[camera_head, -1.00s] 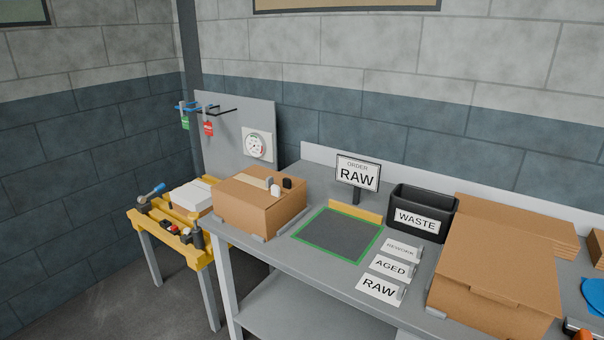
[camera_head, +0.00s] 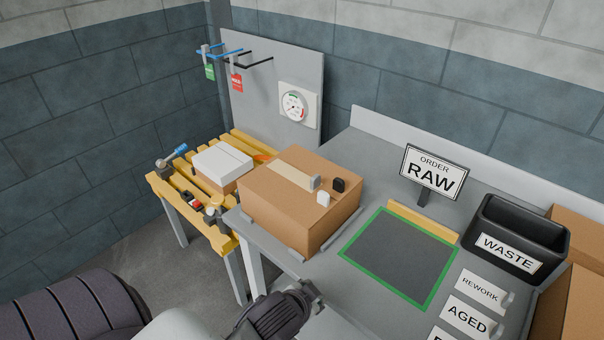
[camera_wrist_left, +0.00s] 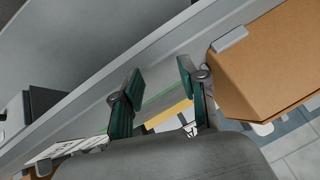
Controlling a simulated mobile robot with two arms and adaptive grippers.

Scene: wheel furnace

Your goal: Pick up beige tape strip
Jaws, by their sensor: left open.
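The beige tape strip (camera_head: 290,176) lies along the top of a closed cardboard box (camera_head: 285,212) on the grey workbench in the head view. Small grey, white and black pieces sit on the box top near the strip's right end. My left gripper (camera_head: 312,296) is low in front of the bench, below and to the right of the box, apart from it. In the left wrist view the two fingers (camera_wrist_left: 160,82) stand apart with nothing between them, and the box (camera_wrist_left: 265,65) is at the right. The strip is not visible there. My right gripper is not in view.
A green-framed dark area (camera_head: 400,258) lies right of the box, with the ORDER RAW sign (camera_head: 433,172) behind it. A black WASTE bin (camera_head: 520,236) and label cards (camera_head: 466,318) are farther right. A yellow slatted table (camera_head: 215,165) stands left, and a gauge panel (camera_head: 270,75) behind.

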